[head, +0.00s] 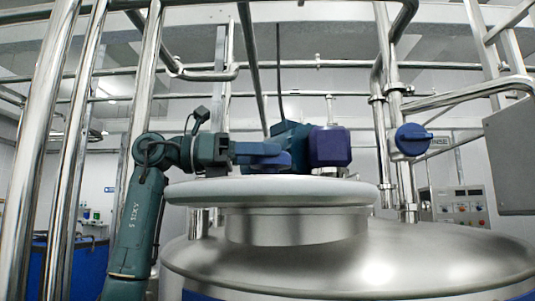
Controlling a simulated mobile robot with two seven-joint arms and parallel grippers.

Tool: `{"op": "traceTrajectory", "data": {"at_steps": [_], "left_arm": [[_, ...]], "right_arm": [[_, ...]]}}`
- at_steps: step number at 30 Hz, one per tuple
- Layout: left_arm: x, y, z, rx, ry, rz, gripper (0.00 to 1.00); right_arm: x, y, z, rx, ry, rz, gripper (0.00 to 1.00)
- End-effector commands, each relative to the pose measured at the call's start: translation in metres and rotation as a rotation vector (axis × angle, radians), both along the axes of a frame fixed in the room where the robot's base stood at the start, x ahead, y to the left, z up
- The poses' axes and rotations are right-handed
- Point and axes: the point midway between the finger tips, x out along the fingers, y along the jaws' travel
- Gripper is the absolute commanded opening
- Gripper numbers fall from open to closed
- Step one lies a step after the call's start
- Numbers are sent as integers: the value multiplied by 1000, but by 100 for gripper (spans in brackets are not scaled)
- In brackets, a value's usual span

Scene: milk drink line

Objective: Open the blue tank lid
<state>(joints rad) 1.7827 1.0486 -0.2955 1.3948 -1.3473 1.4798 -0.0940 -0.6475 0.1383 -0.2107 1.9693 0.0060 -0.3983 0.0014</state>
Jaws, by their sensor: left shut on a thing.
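The tank (430,262) is a broad steel vessel with a domed top and a strip of blue at its bottom edge. Its round pale lid (280,192) lies roughly level over the steel neck (295,228), with no clear gap showing. A dark blue-purple block (329,147) and a teal part stand above the lid. My left gripper (262,154) reaches in from the left just above the lid and is shut on a blue handle piece (270,161). The fingertips are partly hidden among the blue parts. My right gripper is out of view.
Steel pipes (45,150) stand at the left, and more run overhead. A pipe with a blue valve knob (412,139) rises behind the tank at the right. A grey box (512,155) and a control panel (463,207) are at the far right.

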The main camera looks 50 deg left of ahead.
Motion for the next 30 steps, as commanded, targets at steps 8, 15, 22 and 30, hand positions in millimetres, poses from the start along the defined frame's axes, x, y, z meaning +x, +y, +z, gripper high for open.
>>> {"op": "traceTrajectory", "data": {"at_steps": [8, 15, 22, 30], "left_arm": [[-1, 1, 1, -4, -2, -3, 18], [-1, 1, 1, -4, -2, -3, 71], [-1, 0, 0, -3, 0, -3, 81], [-1, 0, 12, -3, -3, -4, 81]], "right_arm": [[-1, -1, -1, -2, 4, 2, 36], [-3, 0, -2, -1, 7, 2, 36], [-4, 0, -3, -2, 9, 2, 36], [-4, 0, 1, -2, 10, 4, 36]]}}
